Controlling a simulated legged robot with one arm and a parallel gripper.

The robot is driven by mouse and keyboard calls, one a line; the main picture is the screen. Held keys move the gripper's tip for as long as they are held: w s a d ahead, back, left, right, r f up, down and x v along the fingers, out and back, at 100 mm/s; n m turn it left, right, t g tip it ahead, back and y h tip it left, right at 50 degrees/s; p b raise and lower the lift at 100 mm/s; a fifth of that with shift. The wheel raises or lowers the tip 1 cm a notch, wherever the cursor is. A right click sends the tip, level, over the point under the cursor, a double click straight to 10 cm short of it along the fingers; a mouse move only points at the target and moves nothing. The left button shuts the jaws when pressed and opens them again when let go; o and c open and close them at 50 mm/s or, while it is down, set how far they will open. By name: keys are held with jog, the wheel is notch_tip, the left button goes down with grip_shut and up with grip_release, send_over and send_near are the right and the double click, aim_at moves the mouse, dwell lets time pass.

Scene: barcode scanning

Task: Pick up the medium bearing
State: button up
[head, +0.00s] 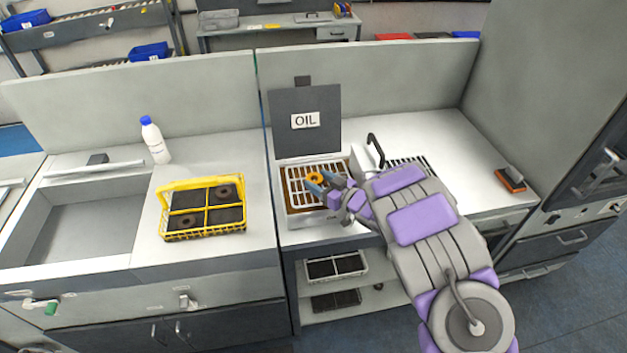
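An orange ring-shaped bearing (314,177) is over the slatted rack of the oil tray (294,200). I cannot tell whether it touches the rack. My gripper (321,181) reaches in from the right, and its two blue-grey fingertips are spread apart close to the ring. I cannot tell whether either finger touches it. A yellow wire basket (160,199) on the left counter holds dark round bearings (224,192) in its dark compartments; one more (184,221) sits at its front left. The bearings' relative sizes are hard to judge.
The tray's raised dark lid (305,125) reads OIL. A second slatted unit with a black handle (375,145) stands right of it, partly behind my arm. A sink (85,215), a white bottle (155,140) and an orange-black brush (510,179) are around. The right counter is mostly clear.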

aim_at(320, 182)
jog(key=shift+d, duration=0.25)
jog(key=c, duration=0.5)
jog(key=shift+a, duration=0.45)
jog(key=c, duration=0.3)
jog(key=shift+d+r, duration=0.2)
jog(key=shift+r, duration=0.35)
jog(key=shift+c, duration=0.2)
notch_tip(320, 182, up, 2)
jog(key=shift+r+p, duration=0.2)
jog(key=shift+p, duration=0.5)
jog(key=s+a+r+p, duration=0.1)
jog(key=s+p, duration=0.6)
jog(key=s, duration=0.8)
jog(key=shift+s+a+r, duration=0.3)
jog(key=shift+s+a, duration=0.05)
jog(key=shift+a, duration=0.25)
